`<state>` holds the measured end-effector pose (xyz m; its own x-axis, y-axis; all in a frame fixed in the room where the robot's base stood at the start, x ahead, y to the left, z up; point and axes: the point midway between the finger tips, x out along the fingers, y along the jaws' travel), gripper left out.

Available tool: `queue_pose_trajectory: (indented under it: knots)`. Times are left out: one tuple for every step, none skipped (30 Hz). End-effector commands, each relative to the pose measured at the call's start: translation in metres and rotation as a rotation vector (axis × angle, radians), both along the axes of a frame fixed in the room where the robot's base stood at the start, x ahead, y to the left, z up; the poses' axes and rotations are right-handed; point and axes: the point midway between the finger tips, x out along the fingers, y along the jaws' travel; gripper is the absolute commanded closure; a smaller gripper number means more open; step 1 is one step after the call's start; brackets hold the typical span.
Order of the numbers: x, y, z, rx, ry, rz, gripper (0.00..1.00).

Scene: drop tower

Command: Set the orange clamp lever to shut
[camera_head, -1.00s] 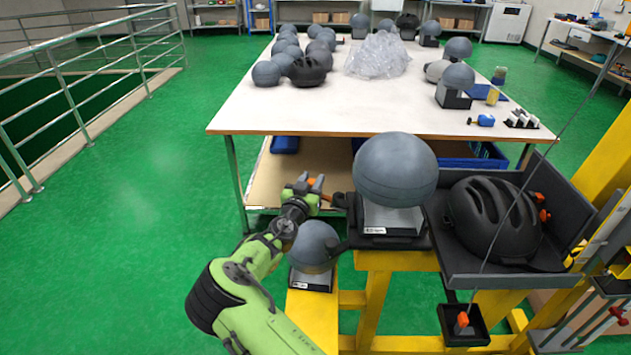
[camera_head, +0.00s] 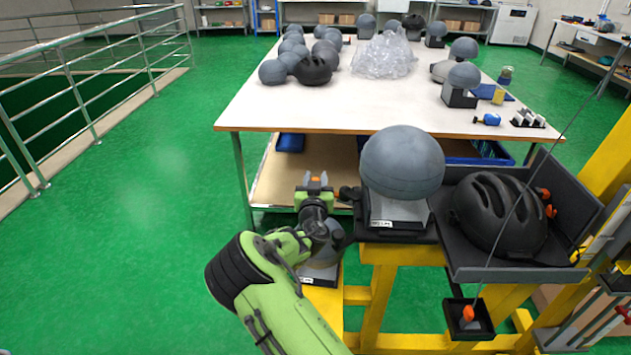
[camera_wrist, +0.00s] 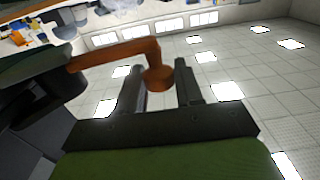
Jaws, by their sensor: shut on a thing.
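The orange clamp lever (camera_wrist: 125,50) is a bent arm with a round knob end in the wrist view. It comes in from a dark mount at the left, and its knob sits between the two fingers of my gripper (camera_wrist: 158,88). In the head view my gripper (camera_head: 316,184) is left of the large grey headform (camera_head: 402,163), with a bit of orange between its fingers. The gripper is shut on the lever. The lever's pivot is mostly hidden in the head view by my gripper and wrist.
A black helmet (camera_head: 498,217) lies in a dark tray right of the headform. A smaller grey headform (camera_head: 322,255) stands below, partly behind my arm. A small black box (camera_head: 478,328) with an orange part hangs lower right. A white table (camera_head: 390,105) stands behind. Green floor at left is clear.

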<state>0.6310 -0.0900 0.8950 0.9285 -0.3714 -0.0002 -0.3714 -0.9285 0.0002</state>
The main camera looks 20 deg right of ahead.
Motion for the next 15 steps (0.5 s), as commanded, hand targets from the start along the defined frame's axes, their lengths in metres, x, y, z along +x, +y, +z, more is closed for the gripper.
queue_pose_trajectory:
  knots:
    - [0.0004, 0.0006, 0.0012, 0.0, -0.003, 0.002, 1.0]
    - [0.0004, 0.0006, 0.0012, 0.0, -0.003, 0.002, 0.63]
    - [0.0005, 0.0007, 0.0012, 0.0, -0.003, 0.002, 0.57]
    - [0.0005, 0.0007, 0.0012, 0.0, -0.003, 0.002, 0.52]
    - [0.0005, 0.0007, 0.0012, 0.0, -0.003, 0.002, 0.48]
    - [0.0004, 0.0006, 0.0011, 0.0, -0.002, 0.001, 0.45]
    - [0.0004, 0.0006, 0.001, -0.001, -0.002, 0.001, 0.45]
    - [0.0003, 0.0005, 0.0009, -0.001, -0.002, 0.001, 0.45]
    - [0.0003, 0.0005, 0.0008, -0.001, -0.002, 0.001, 0.45]
    - [0.0003, 0.0005, 0.0008, -0.001, -0.002, 0.001, 0.45]
    - [0.0003, 0.0004, 0.0007, -0.001, -0.002, 0.001, 0.45]
    - [0.0003, 0.0004, 0.0007, 0.0, -0.001, 0.001, 0.45]
    - [0.0003, 0.0004, 0.0012, 0.0, -0.001, 0.001, 0.45]
    - [0.0003, 0.0003, 0.0028, 0.0, -0.002, 0.0, 0.45]
    - [0.0003, 0.0002, 0.0069, 0.001, -0.004, 0.0, 0.45]
